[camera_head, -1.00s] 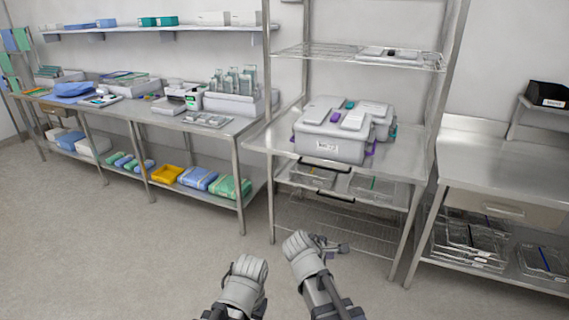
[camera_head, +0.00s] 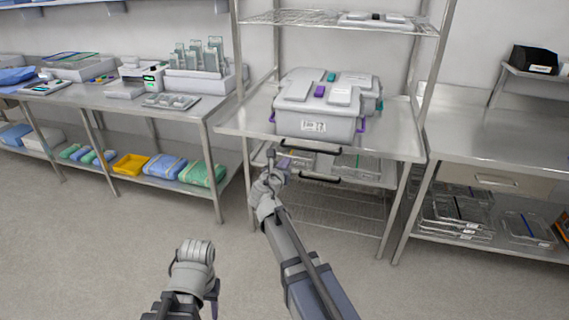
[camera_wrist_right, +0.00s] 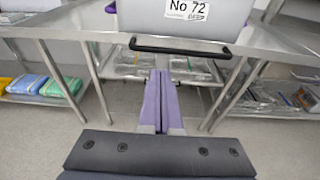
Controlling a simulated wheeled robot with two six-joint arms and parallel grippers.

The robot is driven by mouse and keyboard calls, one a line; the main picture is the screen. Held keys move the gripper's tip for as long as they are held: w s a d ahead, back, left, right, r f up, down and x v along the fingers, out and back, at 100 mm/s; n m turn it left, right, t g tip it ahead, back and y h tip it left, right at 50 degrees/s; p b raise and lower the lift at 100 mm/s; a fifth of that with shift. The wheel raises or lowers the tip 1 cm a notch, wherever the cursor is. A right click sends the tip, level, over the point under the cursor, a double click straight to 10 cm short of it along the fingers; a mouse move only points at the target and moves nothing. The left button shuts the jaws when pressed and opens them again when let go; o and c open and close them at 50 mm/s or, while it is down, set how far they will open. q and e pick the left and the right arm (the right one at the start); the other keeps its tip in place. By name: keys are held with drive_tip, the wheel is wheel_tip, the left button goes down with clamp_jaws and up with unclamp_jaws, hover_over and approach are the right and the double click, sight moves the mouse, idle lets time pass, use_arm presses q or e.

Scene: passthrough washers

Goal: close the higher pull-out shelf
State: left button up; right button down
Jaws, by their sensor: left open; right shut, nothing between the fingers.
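The higher pull-out shelf shows under the steel tabletop by its black handle (camera_head: 312,149). This handle also shows close up in the wrist view (camera_wrist_right: 180,47). A second black handle (camera_head: 320,178) sits lower, below clear trays (camera_head: 347,162). My right gripper (camera_head: 278,162) is just left of and below the higher handle, with its fingers pointing toward the shelf unit. In the wrist view its purple fingers (camera_wrist_right: 160,78) are shut with nothing between them, their tips just below the handle; I cannot tell whether they touch anything. My left gripper (camera_head: 212,290) is open and low, over the floor.
A grey lidded box (camera_head: 315,122) with purple clips stands on the steel table (camera_head: 243,119) above the handles. A wire rack (camera_head: 335,212) is below. Steel benches stand to the left (camera_head: 115,109) and right (camera_head: 482,145). The floor (camera_head: 120,240) in front is clear.

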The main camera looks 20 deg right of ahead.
sight(296, 148)
drive_tip(key=b+x, duration=0.1)
drive_tip(key=x, duration=0.8)
drive_tip(key=shift+w+d+f+b, duration=0.15)
drive_tip(key=shift+w+d+b, duration=0.05)
drive_tip(key=shift+b, duration=0.15)
use_arm(q)
drive_tip(key=shift+f, duration=1.1)
use_arm(e)
drive_tip(key=shift+w+d, duration=0.4)
drive_tip(key=shift+w, duration=0.05)
